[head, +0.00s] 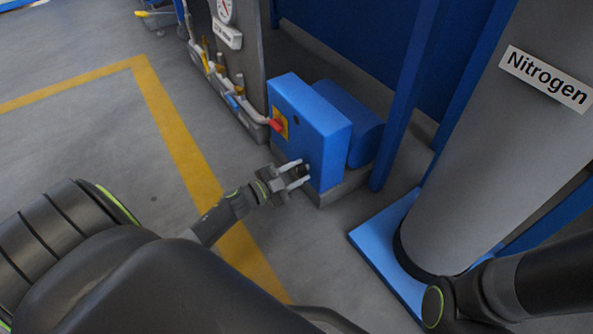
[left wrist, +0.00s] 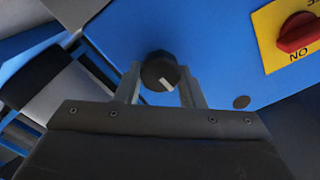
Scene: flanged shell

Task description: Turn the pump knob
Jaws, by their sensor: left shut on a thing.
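The blue pump box (head: 318,135) stands on a grey plinth by the wall. Its black round pump knob (left wrist: 160,72) with a white pointer mark sits on the front face. In the left wrist view the pointer slants down to the right. My left gripper (head: 298,174) is at the lower part of the front face, its fingers on both sides of the knob. The gripper is shut on the knob, also seen in the left wrist view between the fingers (left wrist: 160,88). In the head view the fingers partly hide the knob. My right gripper is not in view.
A red switch on a yellow plate (head: 278,124) is on the same face, above the knob; the left wrist view shows the red switch (left wrist: 298,34) too. A grey Nitrogen tank (head: 470,150) stands on a blue base at right. Open floor lies left.

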